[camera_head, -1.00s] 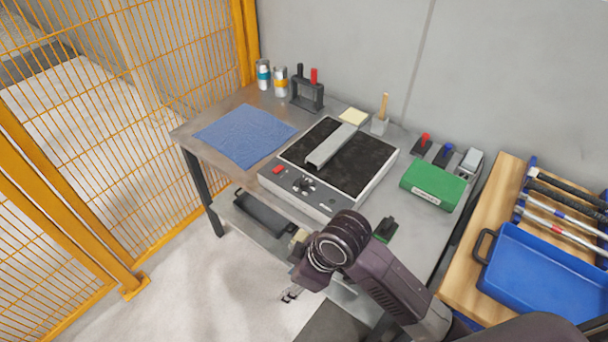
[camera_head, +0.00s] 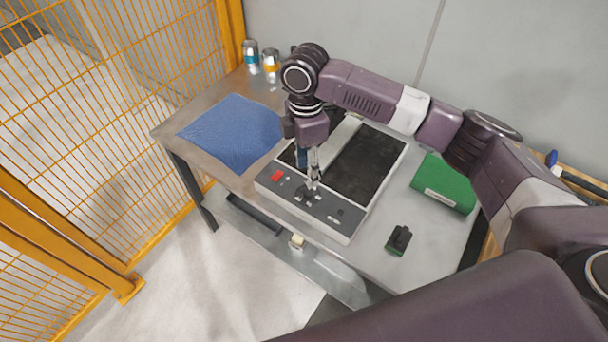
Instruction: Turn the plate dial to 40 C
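The hot plate (camera_head: 366,178) stands on the metal table, with a black top and a grey front panel (camera_head: 335,212). A grey metal bar (camera_head: 342,138) lies on its top, partly hidden by my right arm. My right gripper (camera_head: 312,188) points down at the front panel, over the spot of the plate dial. The dial is mostly hidden behind the fingertips, and its setting cannot be read. The fingers look close together, but I cannot tell whether they touch or grip the dial. A red switch (camera_head: 277,175) is left of the gripper. My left gripper is not in view.
A blue cloth (camera_head: 232,133) lies left of the plate. A green case (camera_head: 443,184) and a small black-and-green item (camera_head: 399,240) are to the right. A yellow mesh fence (camera_head: 95,130) bounds the left side.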

